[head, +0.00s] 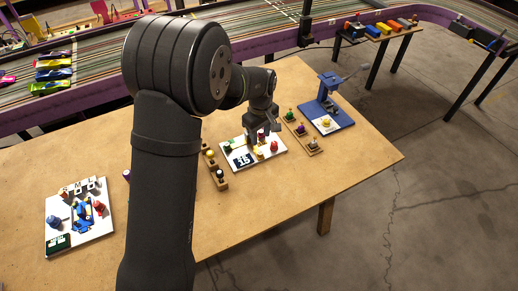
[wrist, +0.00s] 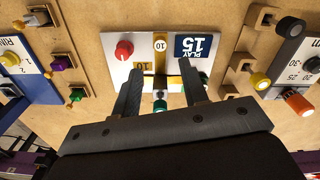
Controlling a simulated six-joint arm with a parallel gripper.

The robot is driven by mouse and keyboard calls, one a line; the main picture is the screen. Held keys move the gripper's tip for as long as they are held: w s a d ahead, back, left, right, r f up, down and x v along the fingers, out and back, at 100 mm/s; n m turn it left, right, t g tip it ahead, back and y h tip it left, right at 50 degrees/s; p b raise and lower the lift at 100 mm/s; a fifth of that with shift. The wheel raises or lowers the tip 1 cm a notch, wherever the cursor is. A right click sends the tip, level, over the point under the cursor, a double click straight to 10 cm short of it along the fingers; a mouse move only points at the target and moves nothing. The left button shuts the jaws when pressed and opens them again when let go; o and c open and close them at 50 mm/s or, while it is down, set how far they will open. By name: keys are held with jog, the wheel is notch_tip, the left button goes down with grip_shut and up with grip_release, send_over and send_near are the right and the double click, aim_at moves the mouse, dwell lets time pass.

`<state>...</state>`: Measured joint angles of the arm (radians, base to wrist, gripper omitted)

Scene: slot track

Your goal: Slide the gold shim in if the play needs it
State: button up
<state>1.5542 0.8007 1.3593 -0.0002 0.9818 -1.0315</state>
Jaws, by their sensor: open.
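A white board (head: 280,157) stands mid-table; the wrist view shows it with a dark sign reading PLAY 15 (wrist: 192,46). On it are a red knob (wrist: 124,48), a gold strip marked 10 (wrist: 160,42) and a gold-brown block marked 10 (wrist: 143,66). A green knob (wrist: 160,105) shows between my fingers. My gripper (wrist: 160,88) is open over the board, its fingers apart and holding nothing that I can see. In the head view my gripper (head: 264,136) hides part of the board. A yellow-topped piece (wrist: 260,82) sits in a side rack; I cannot tell which piece is the gold shim.
A wooden rack (head: 303,136) with several knobbed pieces stands right of the board, another (head: 221,184) left of it. A blue fixture (head: 340,117) stands farther right. Another white board (head: 97,227) with coloured parts lies at the left. The front right tabletop (head: 340,175) is clear.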

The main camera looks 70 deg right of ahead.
aim_at(260, 153)
notch_tip(260, 153, down, 9)
jog(key=shift+r, duration=0.15)
